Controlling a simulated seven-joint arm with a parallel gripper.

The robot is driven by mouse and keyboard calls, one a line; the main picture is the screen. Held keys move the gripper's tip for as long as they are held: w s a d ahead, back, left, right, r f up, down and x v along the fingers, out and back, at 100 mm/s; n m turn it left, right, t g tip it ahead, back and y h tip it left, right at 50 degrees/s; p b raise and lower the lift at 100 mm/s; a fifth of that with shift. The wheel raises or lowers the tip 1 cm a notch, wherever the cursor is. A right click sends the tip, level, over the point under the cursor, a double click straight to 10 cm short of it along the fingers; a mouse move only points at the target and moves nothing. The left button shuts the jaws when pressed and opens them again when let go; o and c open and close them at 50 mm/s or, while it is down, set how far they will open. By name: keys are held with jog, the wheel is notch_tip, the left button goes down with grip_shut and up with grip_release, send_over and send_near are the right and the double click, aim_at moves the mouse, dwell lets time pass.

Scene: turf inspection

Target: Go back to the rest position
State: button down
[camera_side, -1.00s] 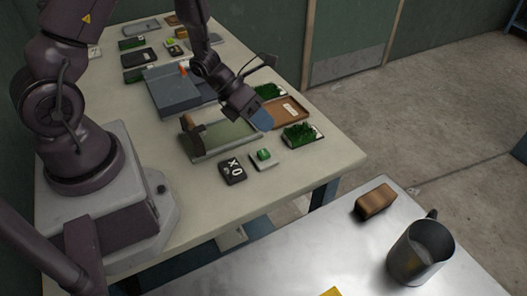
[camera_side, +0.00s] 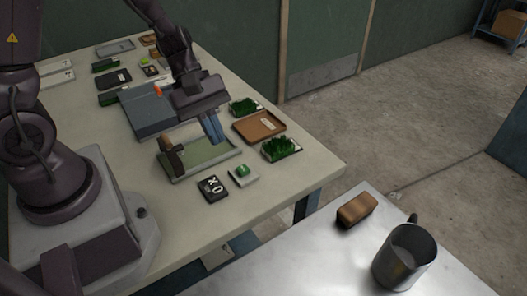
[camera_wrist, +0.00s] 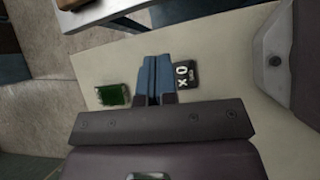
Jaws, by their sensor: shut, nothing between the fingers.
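My gripper (camera_side: 213,130) has blue fingers and points down above the green tray (camera_side: 222,157) on the pale table. In the wrist view my gripper (camera_wrist: 154,78) shows its blue fingers together, with nothing between them. The fingers hide part of the tray in the side view. A brown-handled tool (camera_side: 174,157) stands at the tray's left end. No marked rest position is visible.
A grey-blue case (camera_side: 146,115) lies close on the left. Right of the gripper are a brown tray (camera_side: 259,128) and a turf sample (camera_side: 283,149). A black block (camera_side: 212,188) and green-button box (camera_side: 243,175) lie in front. A metal table with a mug (camera_side: 404,258) stands nearer.

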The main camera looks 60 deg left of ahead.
jog(key=s+a+r+m+t+y, duration=0.1)
jog(key=s+r+m+t+y, duration=0.1)
jog(key=r+m, duration=0.6)
jog(key=s+a+r+m+t+y, duration=0.2)
jog(key=s+r+m+y, duration=0.3)
jog(key=r+m, duration=0.3)
jog(key=shift+s+r+m+t+y, duration=0.15)
jog(key=shift+r+m+t+y, duration=0.25)
jog(key=shift+r, duration=0.55)
